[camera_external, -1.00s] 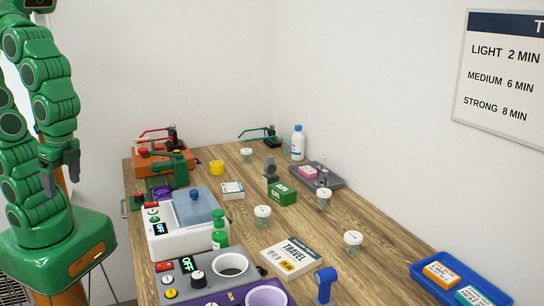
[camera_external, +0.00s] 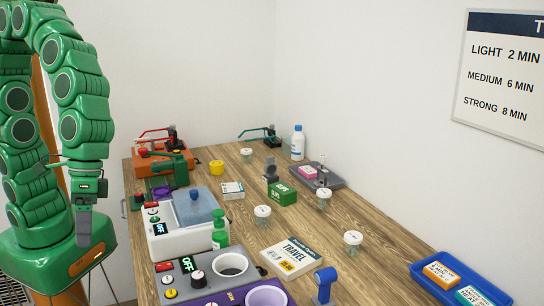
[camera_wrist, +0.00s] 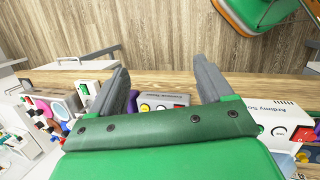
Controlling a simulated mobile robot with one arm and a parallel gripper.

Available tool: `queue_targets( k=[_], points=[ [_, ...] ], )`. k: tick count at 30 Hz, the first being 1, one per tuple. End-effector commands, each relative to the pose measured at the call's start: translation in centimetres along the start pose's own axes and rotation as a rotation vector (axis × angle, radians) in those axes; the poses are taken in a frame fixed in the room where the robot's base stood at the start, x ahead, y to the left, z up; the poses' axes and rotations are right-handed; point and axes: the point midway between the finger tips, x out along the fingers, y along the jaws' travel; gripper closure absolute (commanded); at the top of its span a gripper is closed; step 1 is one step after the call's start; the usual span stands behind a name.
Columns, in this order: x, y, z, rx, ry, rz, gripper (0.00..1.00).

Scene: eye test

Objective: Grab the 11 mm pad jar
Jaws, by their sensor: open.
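Several small clear jars with white lids stand on the wooden table in the external view: one near the middle (camera_external: 262,212), one at the right (camera_external: 353,238), one by the grey tray (camera_external: 324,194) and one at the back (camera_external: 246,152). Their lid markings are too small to read, so I cannot tell which is the 11 mm pad jar. My gripper (camera_external: 84,238) hangs pointing down, left of the table and well away from the jars. In the wrist view my gripper (camera_wrist: 165,88) is open with nothing between its fingers. No jar is visible there.
A white machine with a blue lid (camera_external: 196,207) and a grey-purple unit with cups (camera_external: 205,272) line the table's (camera_external: 315,250) near left side. A green bottle (camera_external: 219,232), green box (camera_external: 282,193), travel box (camera_external: 290,256) and blue stand (camera_external: 324,284) stand near the jars. A blue tray (camera_external: 425,280) is at right.

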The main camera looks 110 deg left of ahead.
Motion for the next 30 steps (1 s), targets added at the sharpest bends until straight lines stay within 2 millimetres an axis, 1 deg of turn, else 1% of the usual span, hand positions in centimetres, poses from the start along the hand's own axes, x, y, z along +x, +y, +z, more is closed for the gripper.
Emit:
queue_targets(
  k=[1,2,3,6,8,9,11,12,14,15,17,19,22,23,24,26,27,29,30],
  points=[
    [0.3,2.2,-1.1,-0.059,0.007,0.056,0.20],
    [0.4,3.5,-1.8,-0.097,0.013,0.089,0.20],
    [0.5,5.2,-2.9,-0.150,0.021,0.134,0.20],
    [0.6,9.1,-5.4,-0.286,0.031,0.246,0.20],
    [0.8,11.3,-7.2,-0.373,0.036,0.312,0.20],
    [0.7,12.7,-8.4,-0.430,0.039,0.355,0.20],
    [0.5,14.7,-10.3,-0.521,0.040,0.424,0.20],
    [0.4,15.9,-11.8,-0.582,0.043,0.470,0.20],
    [0.4,17.5,-13.9,-0.676,0.043,0.534,0.20],
    [0.3,18.5,-15.4,-0.738,0.043,0.578,0.20],
    [0.1,19.8,-17.8,-0.834,0.042,0.645,0.20],
    [0.0,21.0,-20.7,-0.947,0.042,0.719,0.20],
    [-0.5,22.3,-25.0,-1.109,0.040,0.835,0.20],
    [-0.5,22.5,-26.3,-1.158,0.039,0.866,0.20],
    [-0.5,22.7,-28.2,-1.224,0.041,0.912,0.20],
    [-0.6,22.8,-30.8,-1.319,0.042,0.979,0.20],
    [-0.7,22.7,-32.6,-1.384,0.042,1.026,0.20],
    [-0.7,22.3,-35.4,-1.479,0.046,1.097,0.20],
    [-0.7,22.0,-37.2,-1.541,0.048,1.145,0.20]
  ],
)
